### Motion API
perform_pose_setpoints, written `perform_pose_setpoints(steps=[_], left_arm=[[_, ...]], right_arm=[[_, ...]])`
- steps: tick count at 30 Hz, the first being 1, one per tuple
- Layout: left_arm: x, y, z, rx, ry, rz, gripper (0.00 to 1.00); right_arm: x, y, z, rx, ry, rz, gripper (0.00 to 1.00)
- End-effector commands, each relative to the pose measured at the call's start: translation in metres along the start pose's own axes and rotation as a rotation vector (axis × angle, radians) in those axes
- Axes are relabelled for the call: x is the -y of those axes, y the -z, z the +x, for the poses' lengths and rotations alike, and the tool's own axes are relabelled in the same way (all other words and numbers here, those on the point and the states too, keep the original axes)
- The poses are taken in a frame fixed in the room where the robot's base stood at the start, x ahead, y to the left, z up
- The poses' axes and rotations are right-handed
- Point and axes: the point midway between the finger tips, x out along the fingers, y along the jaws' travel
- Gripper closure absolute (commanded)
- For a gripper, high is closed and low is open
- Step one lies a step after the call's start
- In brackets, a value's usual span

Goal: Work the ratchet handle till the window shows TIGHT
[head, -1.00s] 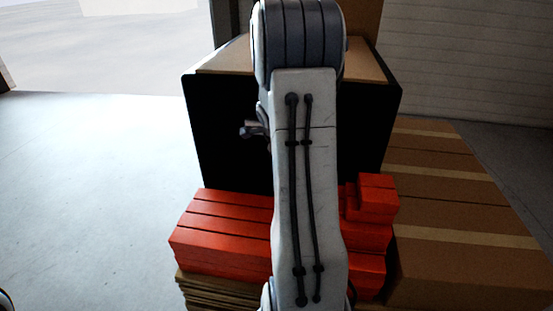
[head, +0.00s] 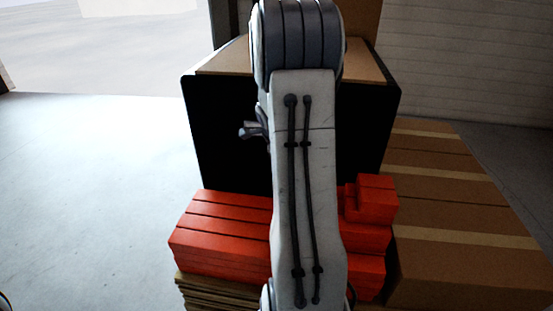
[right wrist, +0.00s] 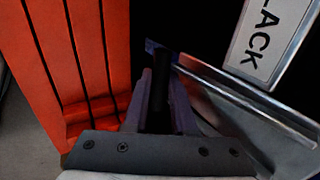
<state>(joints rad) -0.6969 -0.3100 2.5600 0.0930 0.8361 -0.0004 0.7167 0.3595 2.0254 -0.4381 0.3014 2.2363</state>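My right gripper (right wrist: 161,58) shows in the right wrist view with its two fingers closed around a dark bar, which looks like the ratchet handle (right wrist: 162,82). A slanted grey metal piece (right wrist: 248,103) lies beside the fingers. A white window plate (right wrist: 268,38) shows the letters "LACK"; its start is cut off by the frame edge. In the head view my right arm hides most of the ratchet and the window. Only a small grey metal end (head: 253,130) shows to the left of the arm; I cannot tell whether it is gripper or handle. My left gripper is out of view.
A black-fronted crate (head: 220,135) stands behind my arm. Red-orange blocks (head: 222,225) are stacked in front of and below it, close beside the gripper in the wrist view (right wrist: 85,50). Brown cartons (head: 460,220) fill the right side. The floor at left is clear.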

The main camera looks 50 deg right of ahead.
Motion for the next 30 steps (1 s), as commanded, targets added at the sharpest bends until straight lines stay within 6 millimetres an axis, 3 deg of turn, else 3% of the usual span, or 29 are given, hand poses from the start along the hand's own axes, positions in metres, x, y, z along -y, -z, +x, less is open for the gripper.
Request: perform_pose_setpoints(steps=[1, 3, 16, 30], left_arm=[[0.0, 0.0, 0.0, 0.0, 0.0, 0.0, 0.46], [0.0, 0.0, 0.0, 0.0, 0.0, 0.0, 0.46], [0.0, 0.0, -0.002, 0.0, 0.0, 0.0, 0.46], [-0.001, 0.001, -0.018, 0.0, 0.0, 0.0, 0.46]], right_arm=[[-0.006, 0.006, 0.003, -0.014, -0.019, 0.003, 0.72], [-0.006, 0.006, 0.003, -0.013, -0.018, 0.003, 0.45], [-0.002, 0.0, -0.009, -0.005, -0.007, -0.001, 0.45], [-0.002, 0.003, -0.092, -0.007, -0.008, 0.002, 0.45]])
